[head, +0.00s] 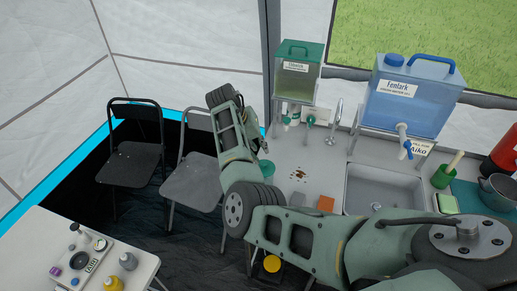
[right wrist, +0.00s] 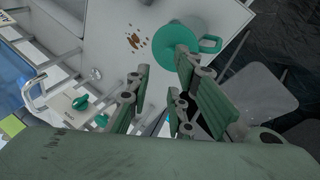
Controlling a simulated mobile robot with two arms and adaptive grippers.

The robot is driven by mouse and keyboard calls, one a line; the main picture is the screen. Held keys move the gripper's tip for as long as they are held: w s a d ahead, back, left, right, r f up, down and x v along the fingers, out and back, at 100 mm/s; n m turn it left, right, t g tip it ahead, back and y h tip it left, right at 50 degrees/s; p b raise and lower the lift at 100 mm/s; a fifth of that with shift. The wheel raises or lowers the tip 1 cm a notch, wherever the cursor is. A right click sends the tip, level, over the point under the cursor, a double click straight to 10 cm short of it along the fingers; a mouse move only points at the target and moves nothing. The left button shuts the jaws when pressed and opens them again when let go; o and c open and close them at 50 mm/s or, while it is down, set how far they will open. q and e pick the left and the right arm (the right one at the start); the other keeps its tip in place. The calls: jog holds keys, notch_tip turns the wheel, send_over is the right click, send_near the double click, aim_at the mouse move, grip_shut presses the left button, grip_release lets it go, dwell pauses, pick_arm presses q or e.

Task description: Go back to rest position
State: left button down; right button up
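My right arm comes in from the lower right and bends up over the counter's left end in the head view. My right gripper (head: 257,140) is partly hidden by its own arm there. In the right wrist view its two green fingers (right wrist: 162,66) stand apart, with nothing gripped between them. A teal mug (right wrist: 178,43) with a side handle is just beyond the fingertips, near the counter edge; one fingertip overlaps it in the picture, and I cannot tell if they touch. The mug also shows in the head view (head: 266,170). My left gripper is not in view.
The counter (head: 300,155) holds brown spots (head: 298,175), an orange sponge (head: 326,203), a sink (head: 385,188), a green dispenser (head: 298,72) and a blue water tank (head: 408,95). Two folding chairs (head: 135,160) stand left. A white table (head: 40,225) with bottles is at lower left.

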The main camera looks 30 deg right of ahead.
aim_at(261, 163)
grip_shut()
jog(key=shift+f, duration=0.15)
dwell(0.9)
jog(key=shift+f+b, duration=1.3)
jog(key=shift+f, duration=1.1)
jog(key=shift+r, duration=0.1)
jog(key=shift+r+p, duration=1.4)
jog(key=shift+p, duration=0.05)
jog(key=shift+r+p, duration=0.45)
jog(key=shift+r, duration=0.55)
notch_tip(261, 163, up, 2)
jog(key=shift+r, duration=0.1)
